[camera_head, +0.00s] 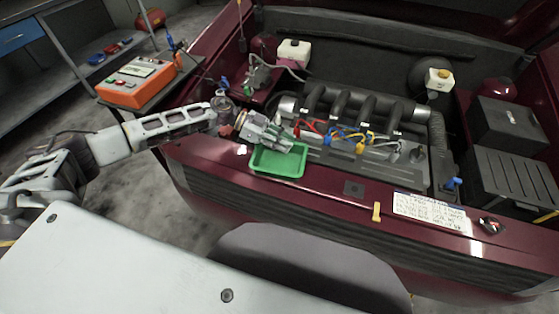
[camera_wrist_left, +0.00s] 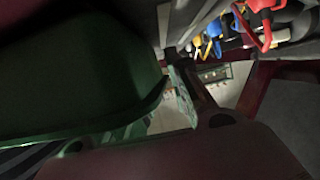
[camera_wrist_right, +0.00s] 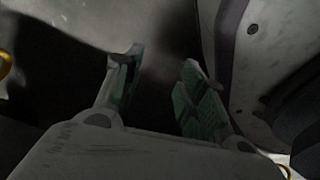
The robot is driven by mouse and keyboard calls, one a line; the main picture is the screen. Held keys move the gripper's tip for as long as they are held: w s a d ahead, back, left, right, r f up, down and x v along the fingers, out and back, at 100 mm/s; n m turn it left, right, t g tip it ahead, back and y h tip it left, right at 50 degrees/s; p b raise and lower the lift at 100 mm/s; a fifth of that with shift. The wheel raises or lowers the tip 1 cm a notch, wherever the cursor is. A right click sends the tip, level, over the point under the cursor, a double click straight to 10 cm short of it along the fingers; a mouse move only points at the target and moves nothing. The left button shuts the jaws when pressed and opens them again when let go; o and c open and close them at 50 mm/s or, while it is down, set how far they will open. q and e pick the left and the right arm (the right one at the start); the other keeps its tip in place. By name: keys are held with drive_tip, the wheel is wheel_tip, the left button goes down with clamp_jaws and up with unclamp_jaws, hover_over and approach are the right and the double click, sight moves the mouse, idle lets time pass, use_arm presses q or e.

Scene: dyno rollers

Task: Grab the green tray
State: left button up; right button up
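The green tray (camera_head: 277,163) lies on the front ledge of the dark red car's engine bay in the head view. My left gripper (camera_head: 288,137) is at the tray's back edge, just above it. In the left wrist view the tray (camera_wrist_left: 70,75) fills the left side, and its rim covers part of one finger. A gap shows between the fingers of the left gripper (camera_wrist_left: 160,112). Whether a finger touches the rim is not clear. My right gripper (camera_wrist_right: 160,88) is open and empty in the right wrist view, and it is out of the head view.
The engine (camera_head: 350,115) with coloured leads stands behind the tray. A white labelled card (camera_head: 432,212) and a yellow clip (camera_head: 376,212) lie on the ledge to the right. An orange device (camera_head: 138,82) stands on a cart at the left. The ledge right of the tray is mostly clear.

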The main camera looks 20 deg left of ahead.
use_arm(q)
clamp_jaws()
drive_tip(key=shift+r, duration=0.45)
wheel_tip(320, 180, up, 9)
drive_tip(key=shift+r+p, duration=0.1)
drive_tip(key=shift+p, duration=0.65)
use_arm(e)
drive_tip(key=s, duration=0.1)
drive_tip(key=s+d, duration=0.1)
drive_tip(key=s, duration=0.1)
drive_tip(key=shift+d+f, duration=0.35)
